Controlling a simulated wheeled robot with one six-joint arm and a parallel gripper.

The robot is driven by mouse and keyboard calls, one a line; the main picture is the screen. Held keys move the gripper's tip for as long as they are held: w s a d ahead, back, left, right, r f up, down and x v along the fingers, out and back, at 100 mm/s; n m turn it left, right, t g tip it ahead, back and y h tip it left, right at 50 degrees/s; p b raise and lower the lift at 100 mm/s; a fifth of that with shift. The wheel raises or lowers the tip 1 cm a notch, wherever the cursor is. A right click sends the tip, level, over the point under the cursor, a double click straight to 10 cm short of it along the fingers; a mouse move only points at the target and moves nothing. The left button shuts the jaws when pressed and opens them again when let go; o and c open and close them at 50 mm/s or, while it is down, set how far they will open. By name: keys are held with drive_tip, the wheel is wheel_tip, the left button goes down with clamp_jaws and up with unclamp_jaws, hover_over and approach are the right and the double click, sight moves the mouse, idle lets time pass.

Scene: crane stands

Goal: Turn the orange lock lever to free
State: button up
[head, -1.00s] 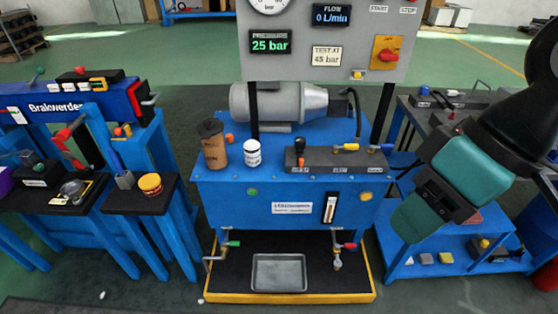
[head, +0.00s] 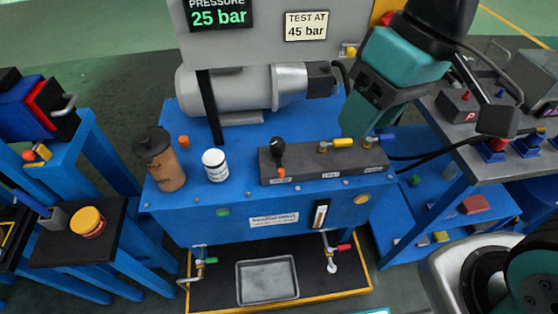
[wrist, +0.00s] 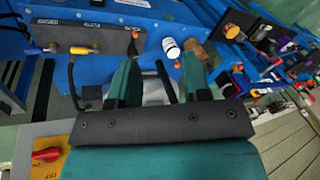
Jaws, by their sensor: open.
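A dark valve block (head: 325,160) lies on the blue tank top. At its left end stands a lever with a black knob (head: 277,147), and a small orange part (head: 281,173) sits at its foot. This orange part looks like the lock lever; its exact position is too small to read. It also shows in the wrist view as an orange spot (wrist: 135,34). My gripper (head: 355,125) is above and behind the block's right half, apart from the orange part. In the wrist view my gripper (wrist: 158,80) has its teal fingers spread, with nothing between them.
A yellow-handled valve (head: 342,143) and a blue-handled valve (head: 380,138) are on the block near my gripper. The grey motor (head: 235,87) and panel (head: 260,35) are behind.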

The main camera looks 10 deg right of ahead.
drive_tip(key=w+a+f+m+h+b, duration=0.25)
drive_tip(key=w+f+b, duration=0.35)
drive_tip(key=w+f, duration=0.3)
drive_tip(key=m+h+b, duration=0.1)
drive_tip(key=m+b, duration=0.5)
approach(281, 170)
wheel_tip(281, 170, down, 10)
drive_tip(key=b, duration=0.3)
drive_tip(key=shift+f, duration=0.15)
clamp_jaws()
